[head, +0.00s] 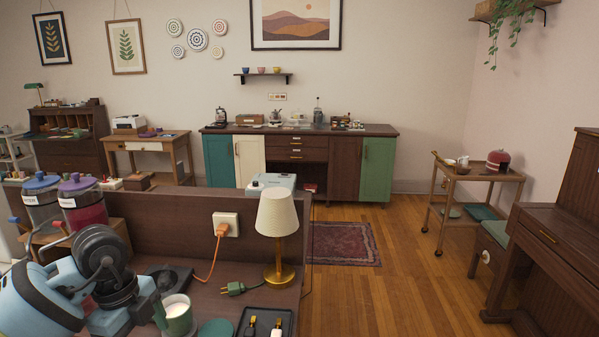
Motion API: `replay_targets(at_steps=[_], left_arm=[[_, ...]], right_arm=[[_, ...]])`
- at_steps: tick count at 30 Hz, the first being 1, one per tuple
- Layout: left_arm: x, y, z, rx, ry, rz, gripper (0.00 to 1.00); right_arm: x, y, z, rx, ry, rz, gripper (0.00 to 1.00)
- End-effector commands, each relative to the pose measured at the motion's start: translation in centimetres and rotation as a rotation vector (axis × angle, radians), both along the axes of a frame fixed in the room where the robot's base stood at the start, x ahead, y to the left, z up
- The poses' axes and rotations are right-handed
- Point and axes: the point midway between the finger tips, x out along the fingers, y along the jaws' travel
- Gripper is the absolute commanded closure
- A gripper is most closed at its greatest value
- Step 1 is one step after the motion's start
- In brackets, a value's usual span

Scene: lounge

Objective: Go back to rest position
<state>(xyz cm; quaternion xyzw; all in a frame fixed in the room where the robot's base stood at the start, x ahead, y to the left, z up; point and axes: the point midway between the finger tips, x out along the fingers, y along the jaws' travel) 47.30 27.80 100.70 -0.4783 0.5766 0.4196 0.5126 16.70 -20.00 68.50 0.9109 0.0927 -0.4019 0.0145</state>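Neither gripper's fingers can be made out in the head view. Light blue and dark grey rounded parts fill the lower left corner, and they look like my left arm, folded. No fingertips show there, and I cannot tell whether anything is held. My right arm and gripper are outside the picture. The near counter (205,302) holds a lamp (277,222) with a cream shade and brass base. A green plug (233,289) lies beside it. An orange plug (221,230) sits in the white wall socket (232,218).
A green mug (178,318) with white contents stands by the blue-grey parts. A trolley (470,207) and a dark wooden piano (545,245) stand right. Floor (400,285) between is clear.

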Motion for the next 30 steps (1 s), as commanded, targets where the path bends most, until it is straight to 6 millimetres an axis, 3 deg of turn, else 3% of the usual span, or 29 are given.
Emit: replay_targets(at_steps=[3, 9, 15, 18, 21, 25, 30], left_arm=[[-1.3, -3.8, -2.3, -0.166, 0.019, -0.124, 0.09], [-4.6, -11.3, -4.8, -0.544, 0.010, -0.318, 0.09], [-8.5, -18.8, -4.5, -1.056, -0.099, -0.382, 0.09], [-9.5, -21.0, -3.5, -1.287, -0.197, -0.318, 0.09], [-9.7, -21.9, -2.6, -1.475, -0.314, -0.189, 0.09], [-9.3, -21.3, -2.6, -1.628, -0.477, 0.061, 0.09], [-8.6, -18.3, -5.5, -1.644, -0.659, 0.479, 0.09]], right_arm=[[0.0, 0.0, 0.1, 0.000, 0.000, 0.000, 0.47], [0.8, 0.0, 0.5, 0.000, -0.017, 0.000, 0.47], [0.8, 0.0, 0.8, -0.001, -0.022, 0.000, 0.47], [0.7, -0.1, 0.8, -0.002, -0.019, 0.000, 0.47], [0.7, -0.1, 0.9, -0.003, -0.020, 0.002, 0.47], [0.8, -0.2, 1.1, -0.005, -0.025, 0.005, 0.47], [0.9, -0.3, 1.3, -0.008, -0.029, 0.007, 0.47]])
